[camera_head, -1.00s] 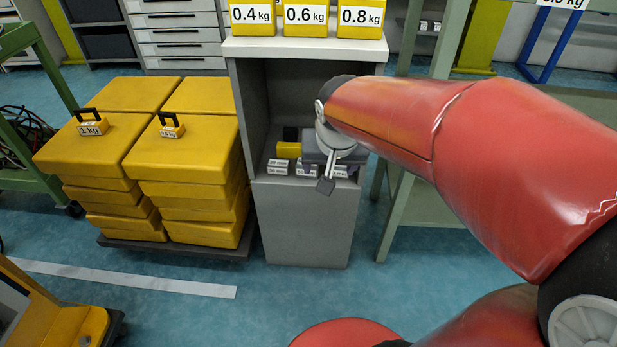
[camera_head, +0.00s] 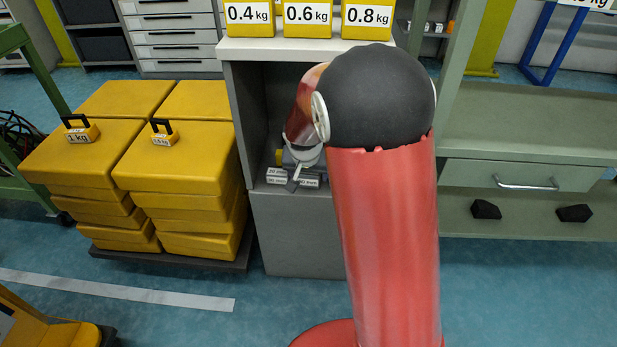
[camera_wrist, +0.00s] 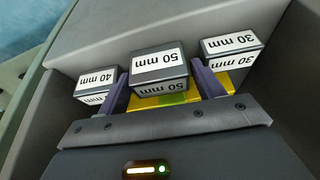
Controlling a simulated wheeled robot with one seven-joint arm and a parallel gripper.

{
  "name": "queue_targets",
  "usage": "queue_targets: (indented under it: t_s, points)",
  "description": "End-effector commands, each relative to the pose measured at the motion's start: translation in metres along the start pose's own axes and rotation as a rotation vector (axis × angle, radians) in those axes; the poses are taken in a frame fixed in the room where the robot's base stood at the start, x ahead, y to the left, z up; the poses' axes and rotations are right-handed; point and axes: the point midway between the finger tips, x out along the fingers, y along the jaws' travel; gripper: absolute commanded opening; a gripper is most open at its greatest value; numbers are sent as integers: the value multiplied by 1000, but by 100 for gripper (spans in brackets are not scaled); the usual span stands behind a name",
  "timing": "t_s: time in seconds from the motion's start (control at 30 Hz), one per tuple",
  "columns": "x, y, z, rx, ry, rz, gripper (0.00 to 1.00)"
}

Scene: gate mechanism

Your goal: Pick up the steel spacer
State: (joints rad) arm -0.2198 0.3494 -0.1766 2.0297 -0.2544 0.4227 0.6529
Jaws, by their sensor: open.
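Three grey steel spacer blocks with white labels show in the wrist view: one marked 40 mm (camera_wrist: 97,86), one marked 50 mm (camera_wrist: 160,70) in the middle, and one marked 30 mm (camera_wrist: 232,52). The labels read upside down there. My gripper (camera_wrist: 160,75) is open, with one purple finger on each side of the 50 mm spacer; whether they touch it I cannot tell. In the head view my gripper (camera_head: 297,172) is inside the cabinet's open compartment, over labelled spacers (camera_head: 278,179), and my arm hides part of them.
The grey cabinet (camera_head: 300,235) has side walls close around my gripper. Yellow weights (camera_head: 306,18) stand on its top. Yellow cases (camera_head: 185,160) are stacked at left. A green-grey workbench (camera_head: 530,130) with a drawer stands at right. A yellow part (camera_wrist: 150,102) lies behind the fingers.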

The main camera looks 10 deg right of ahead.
Motion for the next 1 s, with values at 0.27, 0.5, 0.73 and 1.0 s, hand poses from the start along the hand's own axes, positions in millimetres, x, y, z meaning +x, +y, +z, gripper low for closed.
queue_targets:
  t_s: [0.27,0.5,0.73,1.0]
  points:
    - [11,0,0,0,1,-1,67]
    - [10,0,0,0,1,-1,46]
    - [10,0,0,0,1,-1,16]
    - [9,-1,-2,0,4,-3,5]
